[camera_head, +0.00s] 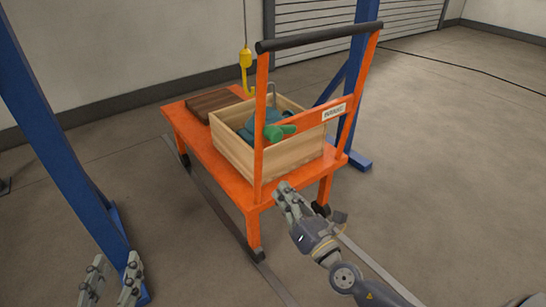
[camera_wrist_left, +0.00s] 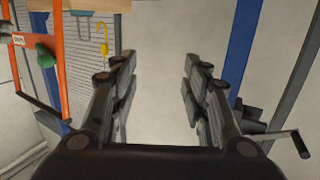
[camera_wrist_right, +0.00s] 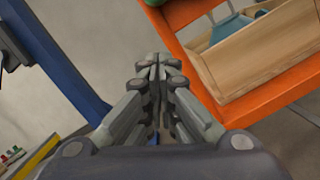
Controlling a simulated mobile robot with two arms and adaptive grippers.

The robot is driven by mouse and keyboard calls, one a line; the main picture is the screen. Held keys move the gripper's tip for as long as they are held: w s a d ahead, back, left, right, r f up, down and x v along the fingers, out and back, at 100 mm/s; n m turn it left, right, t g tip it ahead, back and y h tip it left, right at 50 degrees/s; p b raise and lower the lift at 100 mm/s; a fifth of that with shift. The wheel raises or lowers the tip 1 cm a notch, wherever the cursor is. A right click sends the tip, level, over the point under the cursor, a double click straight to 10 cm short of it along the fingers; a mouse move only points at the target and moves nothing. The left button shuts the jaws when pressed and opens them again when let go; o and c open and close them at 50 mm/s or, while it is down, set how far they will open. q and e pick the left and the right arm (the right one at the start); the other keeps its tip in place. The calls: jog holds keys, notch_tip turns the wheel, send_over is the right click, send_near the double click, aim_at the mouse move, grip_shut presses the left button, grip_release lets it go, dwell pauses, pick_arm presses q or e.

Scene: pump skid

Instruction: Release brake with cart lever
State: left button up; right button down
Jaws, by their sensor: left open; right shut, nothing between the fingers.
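The orange cart (camera_head: 233,172) stands ahead of me with an upright push frame and a black handle bar (camera_head: 318,38). A white label (camera_head: 334,112) sits on its crossbar; its lettering is too small to read surely. A green knob-like part (camera_head: 278,131) shows beside the frame's left post; I cannot tell whether it is the brake lever. My right gripper (camera_head: 284,190) is shut and empty, near the cart's front edge and below the crossbar. In the right wrist view its fingers (camera_wrist_right: 152,62) are together. My left gripper (camera_head: 116,262) is open and empty at the lower left, apart from the cart.
A wooden crate (camera_head: 262,156) with teal parts inside stands on the cart, beside a brown block (camera_head: 213,103). A yellow hook (camera_head: 245,62) hangs above it. Blue posts (camera_head: 62,150) stand at left and behind. Floor rails (camera_head: 225,215) run under the cart. The floor at right is clear.

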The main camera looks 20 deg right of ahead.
pick_arm(q)
jog(key=s+a+f+g+y+p, duration=0.1)
jog(key=s+a+f+g+p, duration=0.1)
jog(key=s+f+g, duration=0.3)
jog(key=s+a+f+g+y+p, duration=0.1)
jog(key=s+a+f+g+y, duration=0.1)
jog(key=s+f+g, duration=0.3)
jog(key=shift+s+a+f+n+g+p, duration=0.35)
jog(key=shift+s+a+f, duration=0.4)
jog(key=shift+s+f, duration=1.05)
pick_arm(e)
jog(key=shift+w+d+r, duration=0.1)
jog(key=shift+w+r, duration=0.75)
jog(key=shift+w, duration=0.6)
jog(key=shift+w+d+r, duration=0.15)
jog(key=shift+w+r, duration=0.65)
jog(key=shift+w, duration=0.7)
jog(key=shift+w+d+r, duration=0.1)
jog(key=shift+w+r, duration=0.75)
jog(key=shift+w, duration=0.6)
pick_arm(q)
jog(key=shift+w+f, duration=0.3)
jog(key=shift+s, duration=0.1)
